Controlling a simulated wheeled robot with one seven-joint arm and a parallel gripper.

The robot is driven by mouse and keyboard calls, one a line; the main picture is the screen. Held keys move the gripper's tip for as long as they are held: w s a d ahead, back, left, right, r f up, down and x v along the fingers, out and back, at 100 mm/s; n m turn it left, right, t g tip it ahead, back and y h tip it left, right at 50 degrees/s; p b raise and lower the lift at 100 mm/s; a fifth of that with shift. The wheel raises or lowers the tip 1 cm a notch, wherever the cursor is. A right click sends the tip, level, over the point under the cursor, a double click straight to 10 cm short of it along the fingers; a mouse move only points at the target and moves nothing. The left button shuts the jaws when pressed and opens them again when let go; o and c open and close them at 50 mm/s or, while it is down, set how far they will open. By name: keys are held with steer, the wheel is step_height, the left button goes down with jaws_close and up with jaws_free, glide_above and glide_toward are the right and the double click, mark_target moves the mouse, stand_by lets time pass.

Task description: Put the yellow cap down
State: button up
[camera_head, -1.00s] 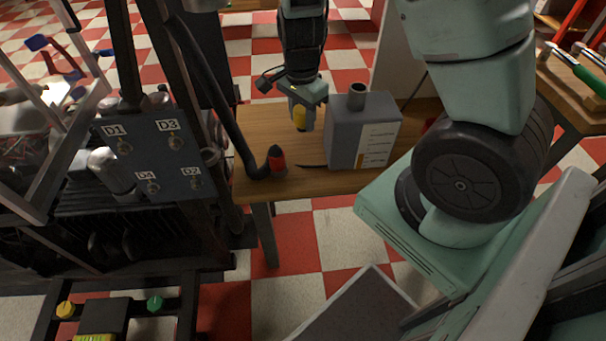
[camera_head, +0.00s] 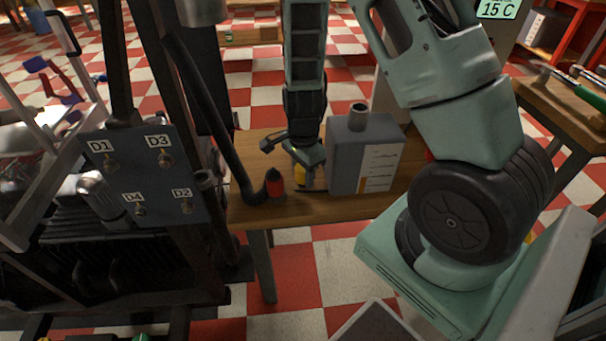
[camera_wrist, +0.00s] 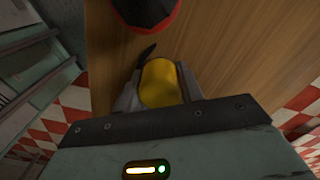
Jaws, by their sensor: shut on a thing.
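My gripper (camera_head: 302,178) is over the small wooden table, left of the grey canister. It is shut on the yellow cap (camera_head: 300,175), which shows below the fingers in the head view. In the wrist view the yellow cap (camera_wrist: 160,83) sits between both fingers, with the wooden tabletop (camera_wrist: 215,60) behind it. The cap is low over the table; I cannot tell whether its bottom touches the wood.
A grey canister (camera_head: 352,155) with an open neck stands just right of my gripper. A panel with labelled switches (camera_head: 165,185) stands further left. Bare tabletop (camera_head: 330,205) shows in front.

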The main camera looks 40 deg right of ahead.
mark_target(302, 168)
steer(key=shift+r, duration=0.1)
steer(key=o, duration=1)
step_height(302, 168, up, 12)
steer(key=p, duration=0.4)
steer(key=shift+f, duration=0.25)
steer(key=s+a+r+n+y, duration=0.1)
steer(key=s+a+r+n, duration=0.25)
steer(key=a+n, duration=0.4)
steer(key=s+a+r+n+y, duration=0.1)
steer(key=s+a+r+n, duration=0.2)
steer(key=a+r+n, duration=0.45)
steer(key=s+a+n, duration=0.2)
steer(key=s+n, duration=0.1)
steer(key=n, duration=0.1)
steer(key=s+a+r+n+h, duration=0.1)
steer(key=s+a+n, duration=0.2)
steer(key=s, duration=0.1)
steer(key=s+a+r+n, duration=0.1)
steer(key=s+a+n, duration=0.1)
steer(key=s+n, duration=0.2)
steer(key=shift+s+a+n, duration=0.15)
steer(key=shift+a+n, duration=0.1)
steer(key=shift+n, duration=0.05)
